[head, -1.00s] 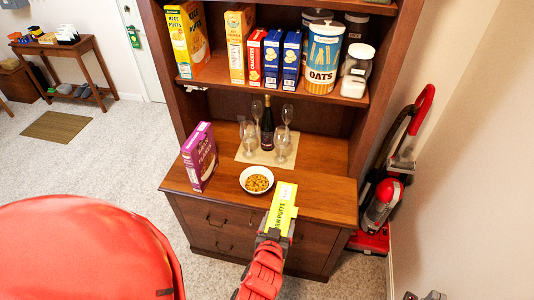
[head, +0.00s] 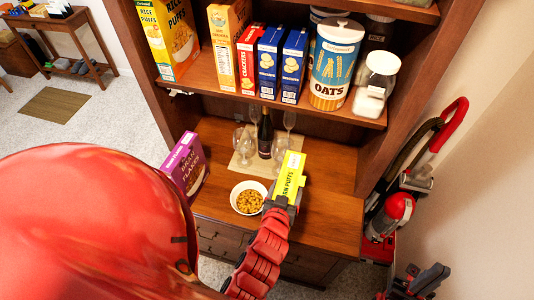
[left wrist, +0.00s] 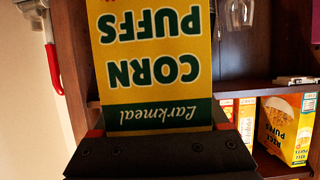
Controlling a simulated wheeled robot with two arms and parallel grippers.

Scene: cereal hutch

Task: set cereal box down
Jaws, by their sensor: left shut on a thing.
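The yellow and green Corn Puffs cereal box (head: 291,172) is in my left gripper (head: 281,203). The gripper is shut on it at the near end. The box is over the wooden counter (head: 330,222), right of the white cereal bowl (head: 236,208); I cannot tell whether it touches the counter. In the left wrist view the box front (left wrist: 150,60) fills the upper middle, its lettering upside down, above the dark gripper (left wrist: 160,135). My right gripper (head: 418,280) shows at the bottom right, away from the counter; its jaw state is unclear.
A purple cereal box (head: 186,165) stands at the counter's left. A dark bottle (head: 265,135) and several glasses stand on a mat (head: 240,163) behind. The shelf above holds boxes and an oats canister (head: 334,65). Counter right of the box is clear. A red vacuum (head: 398,208) stands right.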

